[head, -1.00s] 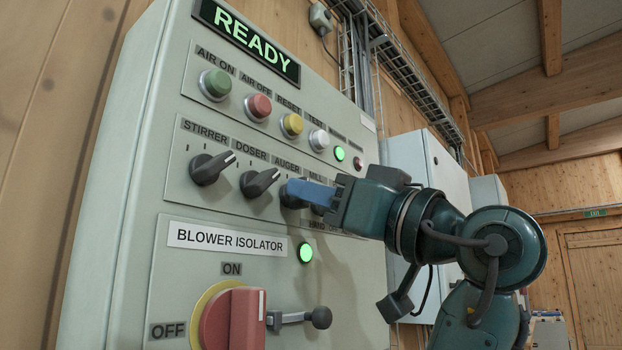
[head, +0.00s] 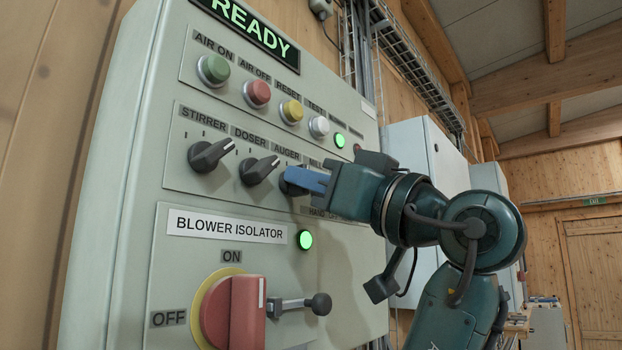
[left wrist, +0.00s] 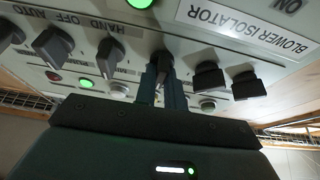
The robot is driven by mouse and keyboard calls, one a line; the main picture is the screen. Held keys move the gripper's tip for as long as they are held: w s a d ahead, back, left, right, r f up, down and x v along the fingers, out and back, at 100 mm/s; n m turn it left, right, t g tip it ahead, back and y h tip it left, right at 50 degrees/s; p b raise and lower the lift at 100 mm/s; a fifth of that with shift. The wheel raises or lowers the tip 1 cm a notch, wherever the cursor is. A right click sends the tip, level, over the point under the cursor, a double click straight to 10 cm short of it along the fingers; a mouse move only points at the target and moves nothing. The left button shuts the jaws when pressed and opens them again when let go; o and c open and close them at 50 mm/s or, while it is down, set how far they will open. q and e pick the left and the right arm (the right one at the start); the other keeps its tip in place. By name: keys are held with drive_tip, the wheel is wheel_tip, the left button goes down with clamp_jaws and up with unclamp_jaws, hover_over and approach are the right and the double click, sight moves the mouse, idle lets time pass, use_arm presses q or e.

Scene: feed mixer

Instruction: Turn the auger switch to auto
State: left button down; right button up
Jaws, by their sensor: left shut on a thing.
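The auger switch (head: 287,189) is a dark rotary knob under the AUGER label (head: 286,154) on the grey control panel, third in its row. My left gripper (head: 296,181) is shut on it, its blue fingers reaching in from the right and hiding most of the knob. In the left wrist view, which shows the panel upside down, the dark knob (left wrist: 164,66) sits between the two fingers. The fingers hide which way its pointer stands. My right gripper is not in view.
The stirrer switch (head: 209,156) and doser switch (head: 260,170) stand close to the left of the gripper. Push buttons, including a yellow one (head: 291,111), are above. The red blower isolator handle (head: 234,312) and a dark ball-ended lever (head: 320,304) stick out below.

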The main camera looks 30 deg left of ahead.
use_arm(q)
drive_tip(key=shift+m+t+b, duration=0.3)
drive_tip(key=shift+m+t, duration=0.1)
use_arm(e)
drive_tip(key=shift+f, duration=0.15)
use_arm(q)
drive_tip(key=shift+s+r+m+t+h+b, duration=0.1)
drive_tip(key=shift+m+t+h+b, duration=0.6)
drive_tip(key=shift+m, duration=1.25)
drive_tip(key=shift+w+f+m+t+h+b, duration=0.1)
drive_tip(key=shift+m+t+h+b, duration=0.15)
drive_tip(key=shift+m+t, duration=1.25)
drive_tip(key=shift+s+r+m+t+h+b, duration=0.1)
drive_tip(key=shift+m+t+h+b, duration=0.35)
drive_tip(key=shift+m, duration=1.9)
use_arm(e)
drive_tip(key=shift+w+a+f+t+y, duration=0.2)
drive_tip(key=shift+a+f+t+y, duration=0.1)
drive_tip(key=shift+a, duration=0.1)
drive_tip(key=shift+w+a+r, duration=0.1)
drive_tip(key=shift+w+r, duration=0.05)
use_arm(q)
drive_tip(key=c, duration=1.5)
unclamp_jaws()
